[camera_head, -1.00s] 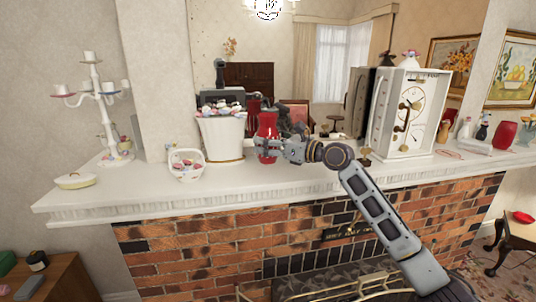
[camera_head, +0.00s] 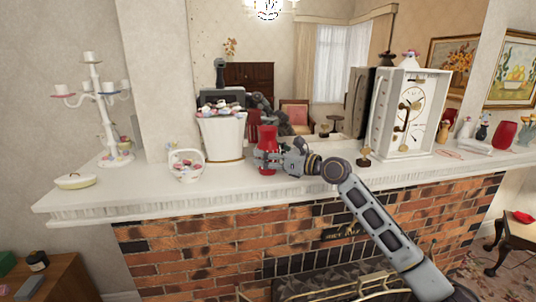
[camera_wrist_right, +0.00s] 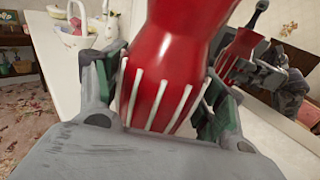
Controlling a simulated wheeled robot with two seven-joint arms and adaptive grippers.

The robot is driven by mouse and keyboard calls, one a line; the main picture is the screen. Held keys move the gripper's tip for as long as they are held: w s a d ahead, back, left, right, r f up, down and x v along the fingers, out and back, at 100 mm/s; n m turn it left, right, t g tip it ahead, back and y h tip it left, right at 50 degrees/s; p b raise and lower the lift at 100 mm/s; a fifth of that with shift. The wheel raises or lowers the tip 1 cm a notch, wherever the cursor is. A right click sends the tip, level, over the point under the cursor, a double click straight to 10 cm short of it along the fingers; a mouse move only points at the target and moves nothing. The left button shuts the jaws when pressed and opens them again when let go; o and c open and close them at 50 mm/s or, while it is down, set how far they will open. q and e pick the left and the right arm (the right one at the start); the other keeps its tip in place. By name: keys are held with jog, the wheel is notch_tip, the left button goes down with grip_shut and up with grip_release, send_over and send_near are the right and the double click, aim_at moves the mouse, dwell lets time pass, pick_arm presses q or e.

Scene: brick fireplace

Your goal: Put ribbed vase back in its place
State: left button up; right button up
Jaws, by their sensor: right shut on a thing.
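The ribbed vase (camera_head: 268,136) is red and appears upright above the white mantel shelf, right of a white planter. My right gripper (camera_head: 268,157) reaches it from the right and is shut on its body. In the right wrist view the red vase (camera_wrist_right: 165,60), with white vertical ribs on its lower part, fills the space between the fingers (camera_wrist_right: 160,100). I cannot tell whether its base touches the shelf. My left gripper is not in view.
The mantel (camera_head: 235,185) carries a white planter (camera_head: 222,138), a small basket (camera_head: 186,165), a candelabra (camera_head: 103,110) and a lidded dish (camera_head: 75,181) to the left. A white clock (camera_head: 408,112) stands to the right. A mirror behind reflects the room.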

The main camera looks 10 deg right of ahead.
jog(key=o, duration=1.3)
jog(key=shift+b+v, duration=1.2)
jog(key=shift+v, duration=4.8)
jog(key=shift+r, duration=0.1)
